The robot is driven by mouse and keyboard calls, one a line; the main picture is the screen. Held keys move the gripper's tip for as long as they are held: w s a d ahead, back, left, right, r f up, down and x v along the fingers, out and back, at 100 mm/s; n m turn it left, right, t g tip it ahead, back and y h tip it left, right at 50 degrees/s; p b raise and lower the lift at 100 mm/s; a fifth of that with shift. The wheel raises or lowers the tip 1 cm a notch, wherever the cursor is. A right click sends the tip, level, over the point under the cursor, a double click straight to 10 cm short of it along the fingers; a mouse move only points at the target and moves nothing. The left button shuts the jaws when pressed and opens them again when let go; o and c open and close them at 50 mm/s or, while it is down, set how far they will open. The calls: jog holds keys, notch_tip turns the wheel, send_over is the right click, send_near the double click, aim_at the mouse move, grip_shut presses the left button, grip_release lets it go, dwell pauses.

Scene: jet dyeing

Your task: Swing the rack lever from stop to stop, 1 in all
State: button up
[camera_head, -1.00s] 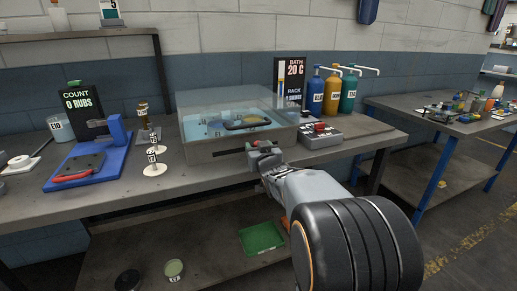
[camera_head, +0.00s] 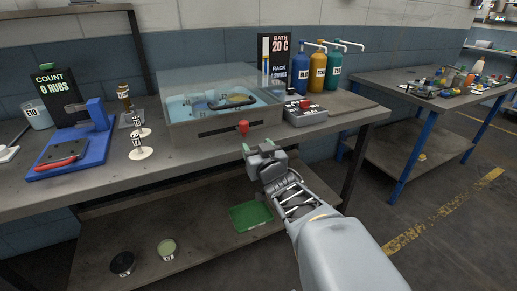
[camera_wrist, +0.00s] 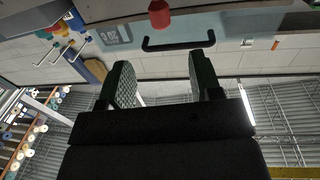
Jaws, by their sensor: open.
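The dye bath (camera_head: 185,142) is a clear-walled tank on the bench with blue liquid and dark items inside. On its front is a dark horizontal slot (camera_head: 215,132). The rack lever's red knob (camera_head: 243,127) stands at the slot's right end. The knob (camera_wrist: 159,14) also shows at the top of the wrist view, above the left part of a black bar (camera_wrist: 180,44). My gripper (camera_head: 262,150) is just below and in front of the knob, apart from it. Its fingers (camera_wrist: 163,72) are open and empty in the wrist view. A display (camera_head: 275,58) reads BATH 20 C and RACK, its lower line unclear.
A control box (camera_head: 305,115) with a red button stands right of the bath. Blue, orange and teal pump bottles (camera_head: 317,72) stand behind it. A blue rub tester (camera_head: 85,148) and small labelled stands (camera_head: 140,152) are at left. A green tray (camera_head: 250,215) lies on the lower shelf.

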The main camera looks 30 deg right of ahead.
jog(key=shift+s+a, duration=0.15)
jog(key=shift+s, duration=0.25)
